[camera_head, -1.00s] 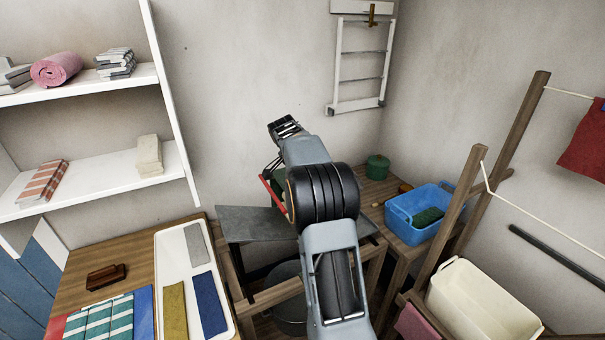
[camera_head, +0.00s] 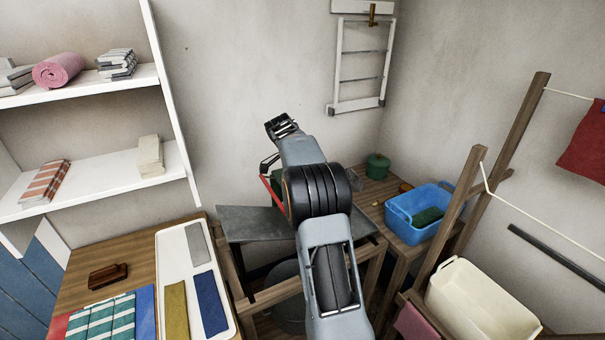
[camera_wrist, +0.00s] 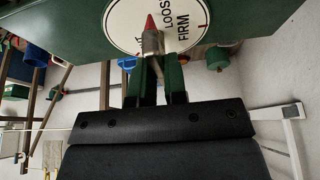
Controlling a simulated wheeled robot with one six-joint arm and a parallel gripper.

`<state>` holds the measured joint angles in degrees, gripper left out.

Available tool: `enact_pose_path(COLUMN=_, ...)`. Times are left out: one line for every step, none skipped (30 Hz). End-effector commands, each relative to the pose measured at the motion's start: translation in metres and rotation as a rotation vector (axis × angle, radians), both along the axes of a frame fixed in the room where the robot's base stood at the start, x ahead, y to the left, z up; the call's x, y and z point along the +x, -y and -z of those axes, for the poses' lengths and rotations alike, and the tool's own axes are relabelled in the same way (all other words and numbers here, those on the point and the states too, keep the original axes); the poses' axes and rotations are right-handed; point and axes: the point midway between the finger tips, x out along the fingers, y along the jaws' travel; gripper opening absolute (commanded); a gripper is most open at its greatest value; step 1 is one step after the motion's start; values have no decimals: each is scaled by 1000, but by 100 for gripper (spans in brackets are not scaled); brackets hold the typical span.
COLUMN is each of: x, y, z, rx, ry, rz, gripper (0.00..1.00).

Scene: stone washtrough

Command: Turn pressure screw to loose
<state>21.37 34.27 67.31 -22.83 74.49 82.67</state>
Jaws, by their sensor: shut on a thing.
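In the wrist view, the pressure screw (camera_wrist: 152,42) is a small metal knob with a red pointer, in front of a round white dial (camera_wrist: 125,22). The dial is marked LOOSE and FIRM and sits on a green body (camera_wrist: 60,30). The red pointer points up in the picture, left of the word LOOSE. My gripper (camera_wrist: 155,60) is shut on the screw, its fingers reaching it from below in the picture. The upper part of the dial is cut off by the frame. In the head view my arm hides the screw and dial.
A grey board (camera_head: 245,224) lies under my arm. A blue basket (camera_head: 418,210) and a green pot (camera_head: 378,166) stand on the wooden table to the right. A wooden drying rack and a cream tub (camera_head: 480,302) are at the right. Shelves with towels are at the left.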

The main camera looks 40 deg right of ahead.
Motion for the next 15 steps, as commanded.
enact_pose_path(x=0, y=0, z=0, rx=1, ry=3, rz=3, gripper=0)
enact_pose_path(x=0, y=0, z=0, rx=1, ry=3, rz=3, gripper=0)
enact_pose_path(x=0, y=0, z=0, rx=1, ry=3, rz=3, gripper=0)
enact_pose_path(x=0, y=0, z=0, rx=1, ry=3, rz=3, gripper=15)
enact_pose_path(x=0, y=0, z=0, rx=1, ry=3, rz=3, gripper=18)
enact_pose_path(x=0, y=0, z=0, rx=1, ry=3, rz=3, gripper=21)
enact_pose_path(x=0, y=0, z=0, rx=1, ry=2, rz=2, gripper=24)
enact_pose_path(x=0, y=0, z=0, rx=1, ry=2, rz=2, gripper=27)
enact_pose_path(x=0, y=0, z=0, rx=1, ry=2, rz=2, gripper=31)
enact_pose_path(x=0, y=0, z=0, rx=1, ry=2, rz=2, gripper=34)
enact_pose_path(x=0, y=0, z=0, rx=1, ry=2, rz=1, gripper=37)
enact_pose_path(x=0, y=0, z=0, rx=1, ry=2, rz=1, gripper=38)
enact_pose_path(x=0, y=0, z=0, rx=1, ry=2, rz=1, gripper=38)
enact_pose_path(x=0, y=0, z=0, rx=1, ry=2, rz=1, gripper=38)
enact_pose_path(x=0, y=0, z=0, rx=1, ry=2, rz=1, gripper=38)
